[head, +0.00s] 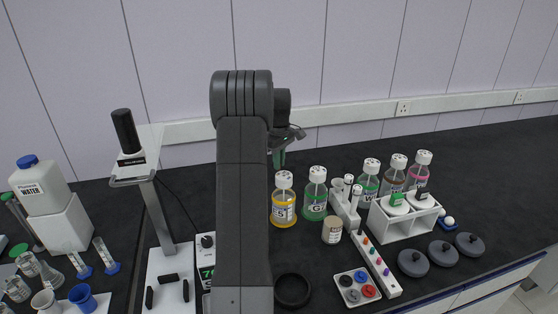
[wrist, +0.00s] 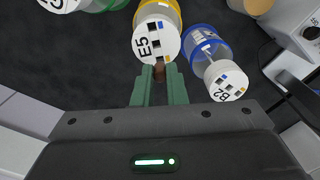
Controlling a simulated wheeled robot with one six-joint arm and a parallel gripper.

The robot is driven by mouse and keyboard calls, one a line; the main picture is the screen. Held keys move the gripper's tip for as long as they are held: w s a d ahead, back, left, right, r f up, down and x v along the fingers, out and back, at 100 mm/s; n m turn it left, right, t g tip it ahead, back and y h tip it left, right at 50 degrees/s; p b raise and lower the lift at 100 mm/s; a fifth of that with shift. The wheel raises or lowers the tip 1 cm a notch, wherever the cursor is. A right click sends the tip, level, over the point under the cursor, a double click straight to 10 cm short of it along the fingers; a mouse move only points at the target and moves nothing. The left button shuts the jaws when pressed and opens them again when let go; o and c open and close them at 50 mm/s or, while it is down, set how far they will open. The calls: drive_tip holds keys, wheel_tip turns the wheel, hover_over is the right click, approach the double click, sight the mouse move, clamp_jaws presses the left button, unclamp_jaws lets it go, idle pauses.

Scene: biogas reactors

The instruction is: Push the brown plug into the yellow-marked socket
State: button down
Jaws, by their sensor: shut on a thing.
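My gripper (wrist: 160,80) has green fingers shut on the small brown plug (wrist: 159,71). In the head view my gripper (head: 278,156) is raised behind the bottles, partly behind my arm; the plug cannot be made out there. In the wrist view the plug appears just below the edge of the white cap (wrist: 153,43) marked E5, on a yellow-ringed bottle (wrist: 170,12). I cannot tell whether they touch. The yellow-ringed bottle also shows in the head view (head: 284,214). The cap carries dark squares and a small yellow mark; I cannot tell which is a socket.
A blue-ringed bottle (wrist: 205,45) with cap B2 stands close right of the fingers. A green-ringed bottle (head: 314,206) stands beside the yellow one. A strip with coloured plugs (head: 389,282) and a white rack (head: 404,228) lie right. My arm hides the bench's middle.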

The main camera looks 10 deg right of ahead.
drive_tip(key=shift+f, duration=1.15)
idle(2.2)
drive_tip(key=c, duration=1.4)
unclamp_jaws()
drive_tip(key=shift+r, duration=0.1)
wheel_tip(320, 180, up, 14)
drive_tip(key=shift+f+b, duration=0.15)
drive_tip(key=shift+b, duration=0.95)
drive_tip(key=shift+r+p, duration=1.2)
drive_tip(key=shift+r, duration=1.75)
